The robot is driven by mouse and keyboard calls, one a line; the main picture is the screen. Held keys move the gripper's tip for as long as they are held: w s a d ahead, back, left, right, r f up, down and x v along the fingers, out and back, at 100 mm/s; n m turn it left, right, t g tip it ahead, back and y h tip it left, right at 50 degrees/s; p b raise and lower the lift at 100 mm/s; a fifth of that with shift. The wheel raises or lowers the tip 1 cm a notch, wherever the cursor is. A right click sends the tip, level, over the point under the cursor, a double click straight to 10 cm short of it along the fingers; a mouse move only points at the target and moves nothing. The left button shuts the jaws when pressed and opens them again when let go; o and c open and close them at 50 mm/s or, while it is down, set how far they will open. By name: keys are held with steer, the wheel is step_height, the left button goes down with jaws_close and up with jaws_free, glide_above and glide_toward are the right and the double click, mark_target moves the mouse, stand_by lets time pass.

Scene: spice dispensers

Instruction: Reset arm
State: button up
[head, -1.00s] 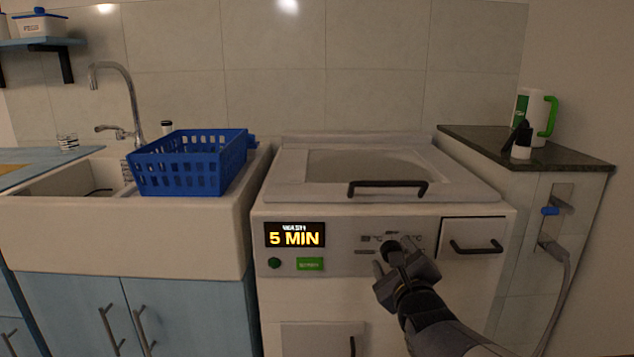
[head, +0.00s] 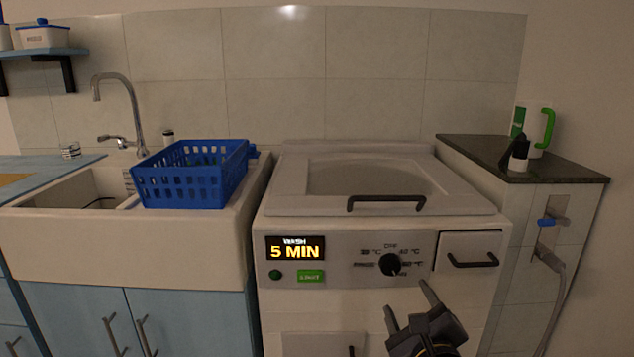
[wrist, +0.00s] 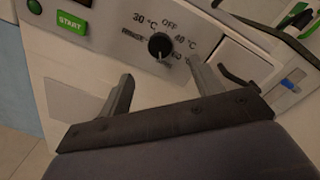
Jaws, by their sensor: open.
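My gripper (head: 408,303) is open and empty in front of the washing machine (head: 330,300), below and a little right of its black dial (head: 390,264). In the wrist view my two fingers (wrist: 160,90) stand wide apart, with the dial (wrist: 160,46) beyond them and nothing between them. The dial is ringed by labels such as OFF, 30 °C and 40 °C, and its white mark points to the lower right. The display (head: 295,248) reads WASH 5 MIN, above a green START button (head: 311,276).
A blue basket (head: 190,180) stands on the sink's edge at left, beside the tap (head: 130,110). A handled drawer (head: 468,252) is right of the dial. A dark counter (head: 560,170) with a green-handled jug (head: 540,130) stands at right. Space in front of the panel looks clear.

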mark_target(390, 269)
steer(key=w, duration=0.3)
steer(key=w+b, duration=0.1)
steer(key=w, duration=0.3)
steer(key=w+f+b, duration=0.1)
steer(key=w, duration=0.2)
steer(key=shift+w+a, duration=0.15)
steer(key=shift+a, duration=0.15)
steer(key=shift+w+b, duration=0.3)
steer(key=shift+b, duration=0.15)
steer(key=shift+s+r+n+b, duration=0.1)
steer(key=shift+n+b, duration=0.45)
steer(key=shift+n, duration=0.45)
steer(key=n+b, duration=0.3)
steer(key=n, duration=0.1)
steer(key=shift+a+n+b, duration=0.1)
steer(key=shift+n+b, duration=0.3)
steer(key=n+h, duration=0.1)
steer(key=n, duration=0.2)
steer(key=shift+n+b, duration=0.4)
steer(key=shift+r+n+p, duration=0.1)
steer(key=shift+n+p, duration=0.75)
steer(key=shift+n, duration=0.35)
steer(key=n+p, duration=0.4)
steer(key=shift+h, duration=0.3)
steer(key=n+p, duration=0.3)
steer(key=shift+n+p, duration=0.3)
steer(key=shift+f+n+p, duration=0.3)
steer(key=shift+n+p, duration=0.2)
steer(key=shift+n, duration=0.2)
